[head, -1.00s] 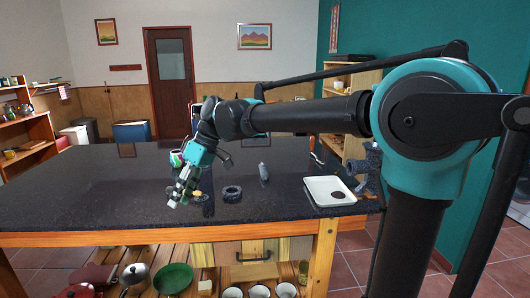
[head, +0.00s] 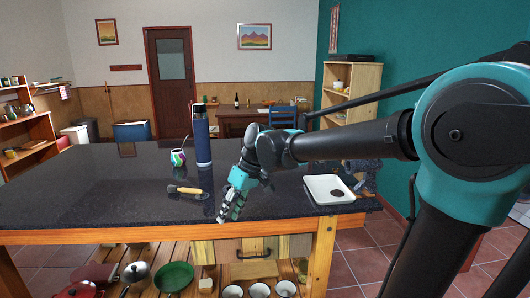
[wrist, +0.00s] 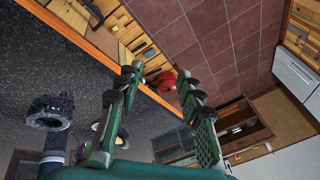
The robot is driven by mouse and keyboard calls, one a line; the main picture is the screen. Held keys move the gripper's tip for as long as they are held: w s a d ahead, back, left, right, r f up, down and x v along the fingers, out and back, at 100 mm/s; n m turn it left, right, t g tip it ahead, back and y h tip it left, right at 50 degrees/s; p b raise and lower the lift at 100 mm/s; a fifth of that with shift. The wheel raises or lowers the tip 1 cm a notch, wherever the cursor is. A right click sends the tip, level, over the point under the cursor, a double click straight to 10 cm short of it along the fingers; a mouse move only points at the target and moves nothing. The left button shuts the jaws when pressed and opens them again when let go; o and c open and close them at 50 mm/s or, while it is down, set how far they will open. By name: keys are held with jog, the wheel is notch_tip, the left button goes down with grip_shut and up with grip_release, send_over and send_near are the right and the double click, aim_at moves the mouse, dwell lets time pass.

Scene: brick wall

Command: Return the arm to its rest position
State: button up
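My gripper (head: 230,214) hangs from my arm, pointing down over the front part of the dark stone counter (head: 90,180). In the wrist view its two green fingers (wrist: 158,78) stand wide apart with nothing between them. The wrist view looks past the counter's wooden front edge (wrist: 85,35) to the tiled floor. My arm reaches in from the right and still extends over the counter.
A tall blue bottle (head: 202,140), a patterned cup (head: 178,158) and a wooden-handled brush (head: 185,190) stand or lie left of my gripper. A white tray (head: 315,184) lies right. A dark ring-shaped thing (wrist: 35,118) is near in the wrist view.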

jog(key=s+d+f+m+t+h, duration=0.1)
jog(key=s+d+f+m, duration=0.1)
jog(key=d+f, duration=0.4)
jog(key=s+d+f+m+t+h, duration=0.2)
jog(key=d+f, duration=0.4)
jog(key=d, duration=0.7)
jog(key=s+d+f+m+t+h, duration=0.1)
jog(key=s+d+f+m, duration=0.3)
jog(key=d, duration=0.5)
jog(key=shift+d+f+m+t, duration=0.3)
jog(key=shift+d+f+m, duration=0.05)
jog(key=shift+f+m, duration=0.6)
